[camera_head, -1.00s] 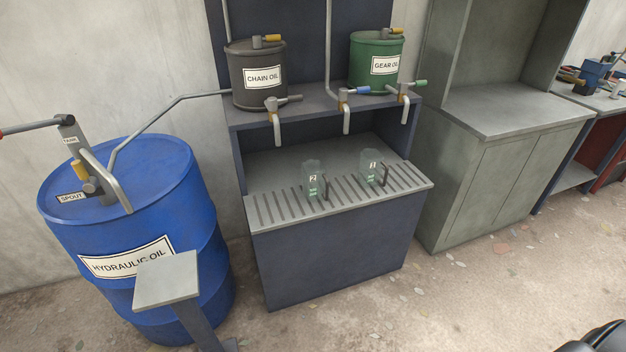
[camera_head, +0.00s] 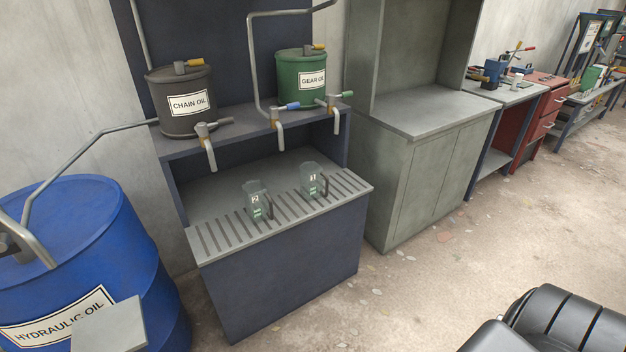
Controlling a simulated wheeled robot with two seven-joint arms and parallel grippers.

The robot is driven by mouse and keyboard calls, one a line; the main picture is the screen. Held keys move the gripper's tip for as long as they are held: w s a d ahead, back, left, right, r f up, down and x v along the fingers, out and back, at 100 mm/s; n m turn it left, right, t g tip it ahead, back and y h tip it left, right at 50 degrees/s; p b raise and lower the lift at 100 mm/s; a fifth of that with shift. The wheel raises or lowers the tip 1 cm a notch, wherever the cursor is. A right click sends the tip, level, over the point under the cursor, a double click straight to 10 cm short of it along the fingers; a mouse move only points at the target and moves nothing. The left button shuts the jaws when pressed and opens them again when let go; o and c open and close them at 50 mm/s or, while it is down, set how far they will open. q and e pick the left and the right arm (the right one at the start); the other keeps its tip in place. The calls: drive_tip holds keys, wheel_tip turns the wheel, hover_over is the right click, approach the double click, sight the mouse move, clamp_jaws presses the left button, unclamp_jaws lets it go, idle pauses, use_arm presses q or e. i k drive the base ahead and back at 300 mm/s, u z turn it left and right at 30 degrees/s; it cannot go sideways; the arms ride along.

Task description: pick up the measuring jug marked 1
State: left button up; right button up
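The measuring jug marked 1 (camera_head: 314,181) is a clear greenish jug with a dark handle on its right. It stands upright on the slatted drip grate (camera_head: 213,241) of the dark blue oil stand. The jug marked 2 (camera_head: 256,201) looks alike and stands to its left on the same grate, a small gap apart. Neither of my grippers shows in the view.
Taps hang above the grate from the shelf with the chain oil (camera_head: 183,103) and gear oil (camera_head: 301,79) drums. A blue hydraulic oil barrel (camera_head: 75,231) stands left, a grey cabinet (camera_head: 440,175) right. A black ribbed shape (camera_head: 560,325) fills the bottom right corner.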

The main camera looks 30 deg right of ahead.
sight(312, 174)
drive_tip(key=z, duration=2.4)
drive_tip(key=i, duration=4.2)
drive_tip(key=u, duration=3)
